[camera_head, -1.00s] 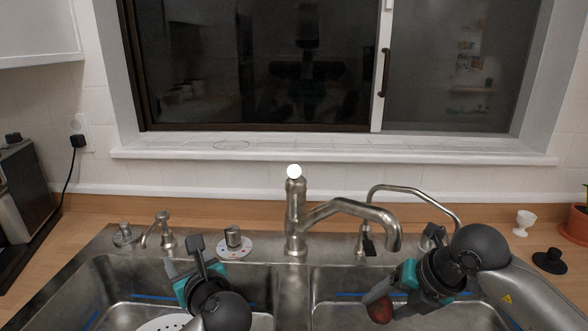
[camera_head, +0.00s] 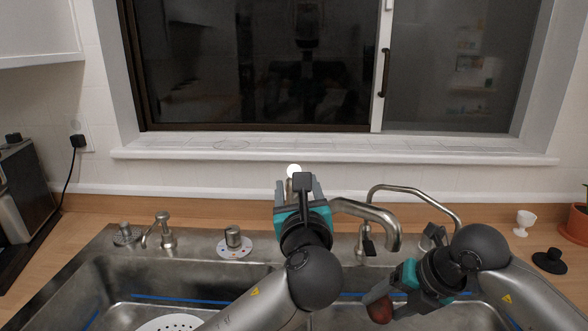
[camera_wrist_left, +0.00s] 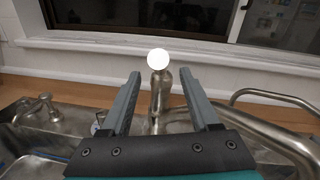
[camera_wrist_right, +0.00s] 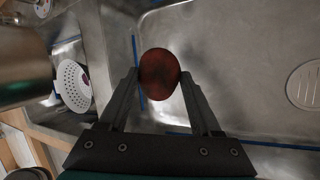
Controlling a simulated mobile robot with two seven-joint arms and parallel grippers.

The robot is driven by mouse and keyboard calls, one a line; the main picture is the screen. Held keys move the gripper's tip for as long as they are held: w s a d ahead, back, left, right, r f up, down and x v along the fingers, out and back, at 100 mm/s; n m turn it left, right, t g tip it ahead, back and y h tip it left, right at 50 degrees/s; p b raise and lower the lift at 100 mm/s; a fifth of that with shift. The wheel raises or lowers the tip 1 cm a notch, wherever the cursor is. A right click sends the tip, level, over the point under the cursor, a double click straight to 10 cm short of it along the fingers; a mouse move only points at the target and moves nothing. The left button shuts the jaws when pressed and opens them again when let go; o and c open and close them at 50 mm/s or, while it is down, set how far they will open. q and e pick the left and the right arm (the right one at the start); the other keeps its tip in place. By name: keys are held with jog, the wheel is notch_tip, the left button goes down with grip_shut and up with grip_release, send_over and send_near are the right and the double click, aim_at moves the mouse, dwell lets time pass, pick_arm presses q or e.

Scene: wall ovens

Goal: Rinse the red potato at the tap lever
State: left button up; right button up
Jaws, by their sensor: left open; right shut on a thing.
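The red potato (camera_head: 380,309) is in my right gripper (camera_head: 392,300), over the right basin of the sink. In the right wrist view the potato (camera_wrist_right: 159,73) sits between the two fingertips. In the head view my left gripper hides most of the column; the tap spout (camera_head: 372,212) reaches right over the right basin.
A second thin curved tap (camera_head: 415,197) stands right of the main one. A soap dispenser (camera_head: 164,232) and a round cap (camera_head: 233,238) are on the left rim. A white perforated strainer (camera_head: 170,323) lies in the left basin. An egg cup (camera_head: 523,222) stands at right.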

pick_arm(q)
jog(key=shift+w+a, duration=0.2)
jog(key=shift+w, duration=4)
jog(key=shift+c, duration=0.2)
grip_shut()
